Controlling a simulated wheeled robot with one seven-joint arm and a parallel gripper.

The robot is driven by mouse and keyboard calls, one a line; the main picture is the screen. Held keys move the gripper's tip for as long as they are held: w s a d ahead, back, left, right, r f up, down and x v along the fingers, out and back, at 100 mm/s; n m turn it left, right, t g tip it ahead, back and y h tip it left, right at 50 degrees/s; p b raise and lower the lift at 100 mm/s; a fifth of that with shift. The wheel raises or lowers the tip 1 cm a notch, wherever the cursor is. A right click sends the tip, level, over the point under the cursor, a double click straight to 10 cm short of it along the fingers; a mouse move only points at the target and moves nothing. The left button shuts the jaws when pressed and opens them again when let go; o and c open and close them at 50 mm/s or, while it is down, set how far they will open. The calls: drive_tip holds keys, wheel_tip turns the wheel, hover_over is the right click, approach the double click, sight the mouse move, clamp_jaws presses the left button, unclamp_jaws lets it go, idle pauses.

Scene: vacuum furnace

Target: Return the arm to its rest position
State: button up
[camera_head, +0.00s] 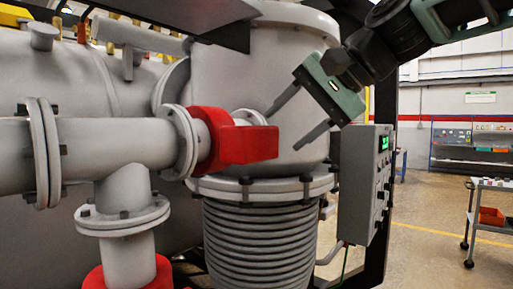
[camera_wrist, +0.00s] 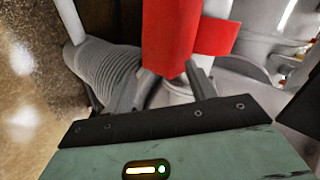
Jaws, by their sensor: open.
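My gripper (camera_head: 281,132) is in front of the grey furnace vessel (camera_head: 228,70) in the head view, pointing down and left. Its two fingers are spread apart with nothing between them. The red valve part (camera_head: 247,143) on the grey pipe is just left of the fingertips and looks apart from them. In the wrist view the fingers (camera_wrist: 168,82) are open, with the red part (camera_wrist: 170,35) beyond them. My arm comes in from the upper right of the head view. How far the fingertips are from the red part is hard to tell.
A control box (camera_head: 367,180) with a green display is close below my gripper on the right. Ribbed bellows (camera_head: 262,245) are under the vessel. Flanged pipes (camera_head: 90,150) fill the left. A cart (camera_head: 490,200) stands at far right; the floor between is open.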

drive_tip(key=s+f+n+g+h, duration=0.25)
drive_tip(key=s+f, duration=0.35)
drive_tip(key=f, duration=0.5)
drive_tip(key=s+f+n+g+h, duration=0.1)
drive_tip(key=s+f+n+h, duration=0.15)
drive_tip(key=s+f, duration=0.65)
drive_tip(key=s+d+f+n+g+h, duration=0.1)
drive_tip(key=s+d+f+n, duration=0.2)
drive_tip(key=f, duration=0.4)
drive_tip(key=s+d+f+n+g+h, duration=0.1)
drive_tip(key=s+d+f+n+h, duration=0.1)
drive_tip(key=s+d+f, duration=0.3)
wheel_tip(320, 180, down, 3)
drive_tip(key=shift+s+r+n, duration=0.1)
drive_tip(key=shift+s+n, duration=0.25)
drive_tip(key=shift+n, duration=0.35)
idle(1.1)
